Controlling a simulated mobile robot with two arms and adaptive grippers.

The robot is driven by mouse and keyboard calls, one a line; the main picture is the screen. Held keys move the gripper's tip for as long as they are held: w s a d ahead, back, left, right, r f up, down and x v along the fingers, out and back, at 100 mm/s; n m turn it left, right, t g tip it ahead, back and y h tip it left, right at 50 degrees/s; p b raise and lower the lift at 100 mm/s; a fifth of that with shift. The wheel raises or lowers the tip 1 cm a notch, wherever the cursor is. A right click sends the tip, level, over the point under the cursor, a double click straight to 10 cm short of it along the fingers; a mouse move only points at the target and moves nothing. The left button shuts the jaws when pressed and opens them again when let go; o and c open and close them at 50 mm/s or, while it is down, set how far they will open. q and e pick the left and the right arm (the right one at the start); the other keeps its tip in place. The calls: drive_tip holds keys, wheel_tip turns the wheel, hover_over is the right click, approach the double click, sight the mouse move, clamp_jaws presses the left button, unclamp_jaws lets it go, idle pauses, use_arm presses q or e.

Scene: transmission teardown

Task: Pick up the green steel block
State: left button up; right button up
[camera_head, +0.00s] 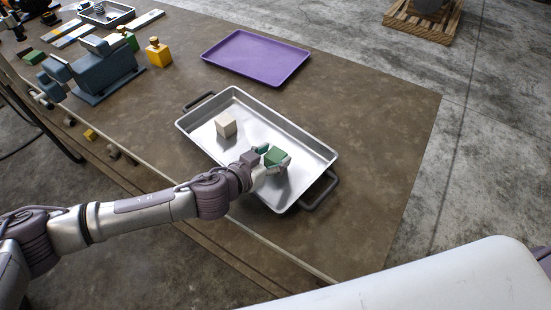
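The green steel block (275,156) is at the right part of a silver metal tray (237,94) on the brown workbench. My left gripper (273,157) reaches in over the tray's near side, with its fingers around the block. The fingers partly cover the block, and I cannot tell whether they press on it or whether it rests on the tray floor. A beige block (226,125) sits in the left part of the same tray. My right gripper is not in view.
A purple tray (257,57) lies empty behind the metal tray. A blue-grey vise (104,70) and a yellow bottle-shaped item (158,53) stand at the left. The bench to the right of the trays (385,130) is clear.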

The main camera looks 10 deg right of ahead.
use_arm(q)
clamp_jaws()
drive_tip(key=shift+d+r, duration=0.1)
drive_tip(key=shift+r, duration=0.05)
drive_tip(key=shift+r, duration=0.1)
